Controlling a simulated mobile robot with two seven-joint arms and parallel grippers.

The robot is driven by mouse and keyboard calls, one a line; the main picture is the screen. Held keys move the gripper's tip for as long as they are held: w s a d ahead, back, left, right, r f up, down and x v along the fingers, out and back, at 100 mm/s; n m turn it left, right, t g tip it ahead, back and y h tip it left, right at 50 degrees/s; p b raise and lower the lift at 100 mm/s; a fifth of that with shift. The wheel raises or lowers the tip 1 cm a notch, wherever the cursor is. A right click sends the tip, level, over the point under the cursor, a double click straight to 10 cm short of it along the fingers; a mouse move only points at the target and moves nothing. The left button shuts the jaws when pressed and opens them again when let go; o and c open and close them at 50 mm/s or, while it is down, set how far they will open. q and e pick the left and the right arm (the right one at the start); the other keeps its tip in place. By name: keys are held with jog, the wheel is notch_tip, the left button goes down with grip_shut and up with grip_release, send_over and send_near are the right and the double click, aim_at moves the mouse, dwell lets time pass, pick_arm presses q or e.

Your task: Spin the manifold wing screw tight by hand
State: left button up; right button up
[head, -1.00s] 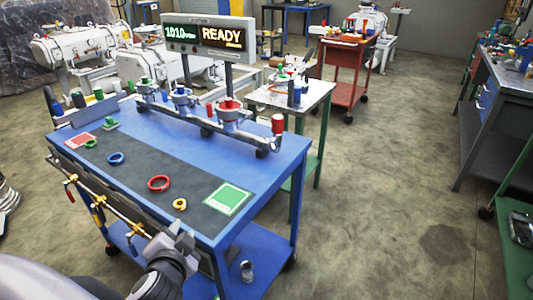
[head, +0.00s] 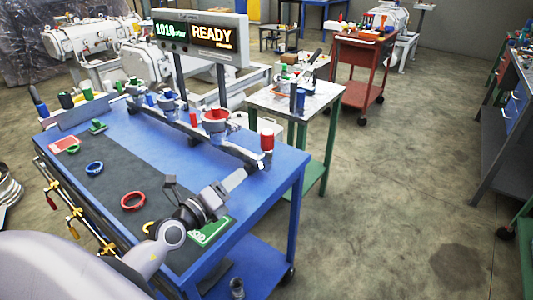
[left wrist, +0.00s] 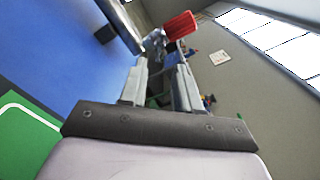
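The grey manifold (head: 236,150) runs along the back of the blue table, with blue and red-rimmed ports on it. At its right end stands a red ribbed knob (head: 267,140); a red knob also shows beyond the fingertips in the left wrist view (left wrist: 180,25). I cannot make out a wing shape on any screw. My left gripper (head: 238,180) is over the table's right part, short of the manifold's end. In the left wrist view its two fingers (left wrist: 161,75) stand apart with nothing between them. My right gripper is in no view.
The blue table (head: 285,170) carries a red ring (head: 133,201), a blue ring (head: 94,168) and a green card (head: 212,232), partly hidden by my arm. A display (head: 200,37) reads READY above the manifold. A small green-legged table (head: 310,100) stands behind.

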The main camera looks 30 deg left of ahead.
aim_at(257, 160)
pick_arm(q)
jog(key=shift+w+d, duration=0.15)
jog(key=shift+w, duration=1.75)
jog(key=shift+w+d, duration=0.15)
jog(key=shift+w, duration=1.7)
grip_shut()
